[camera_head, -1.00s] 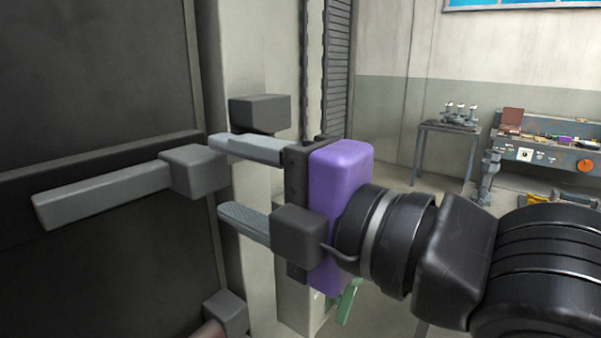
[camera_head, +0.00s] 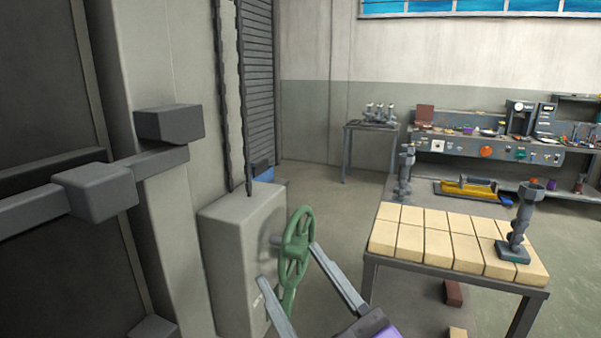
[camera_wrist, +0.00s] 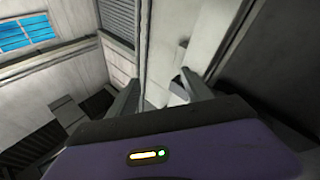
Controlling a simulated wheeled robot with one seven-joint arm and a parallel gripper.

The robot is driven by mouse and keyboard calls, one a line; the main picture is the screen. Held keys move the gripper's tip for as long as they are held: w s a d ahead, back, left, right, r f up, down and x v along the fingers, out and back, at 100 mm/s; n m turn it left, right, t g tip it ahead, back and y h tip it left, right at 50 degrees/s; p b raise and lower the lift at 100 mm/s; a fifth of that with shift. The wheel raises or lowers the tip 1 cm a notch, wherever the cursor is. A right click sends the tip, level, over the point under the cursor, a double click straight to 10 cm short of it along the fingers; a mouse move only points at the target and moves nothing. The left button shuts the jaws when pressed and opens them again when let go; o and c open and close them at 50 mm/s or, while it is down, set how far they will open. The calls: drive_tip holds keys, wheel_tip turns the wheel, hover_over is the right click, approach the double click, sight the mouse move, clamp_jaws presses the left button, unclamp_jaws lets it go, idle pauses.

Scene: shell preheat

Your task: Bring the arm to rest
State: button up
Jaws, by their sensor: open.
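My gripper (camera_head: 297,278) is at the bottom middle of the head view, its two grey fingers spread wide with nothing between them. Part of its purple body shows at the bottom edge. In the wrist view the fingers (camera_wrist: 158,92) also stand apart and empty, pointing toward a pale wall. The rest of my arm is out of the head view.
A dark door with a grey latch bar (camera_head: 150,165) stands at the left. A green handwheel (camera_head: 297,245) on a grey box (camera_head: 235,240) lies just beyond my fingers. A brick-topped table (camera_head: 430,268) is at the right. A workbench (camera_head: 480,148) stands behind.

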drive_tip(key=s+d+f+m+h, duration=0.5)
drive_tip(key=s+d+f, duration=0.1)
drive_tip(key=f, duration=0.4)
drive_tip(key=s+d+f+m+h, duration=0.4)
drive_tip(key=s+d+f+m, duration=0.15)
drive_tip(key=f, duration=0.45)
drive_tip(key=s+d+f+g+h, duration=0.1)
drive_tip(key=s+d+f+g, duration=0.1)
drive_tip(key=s, duration=0.8)
drive_tip(key=s+d+f+g+h, duration=0.1)
drive_tip(key=s+d+f, duration=0.3)
drive_tip(key=s, duration=0.6)
drive_tip(key=d, duration=0.2)
drive_tip(key=shift+d+f+g+h, duration=0.2)
drive_tip(key=shift+d+g+h, duration=0.1)
drive_tip(key=shift+d+g, duration=0.1)
drive_tip(key=shift+w, duration=0.1)
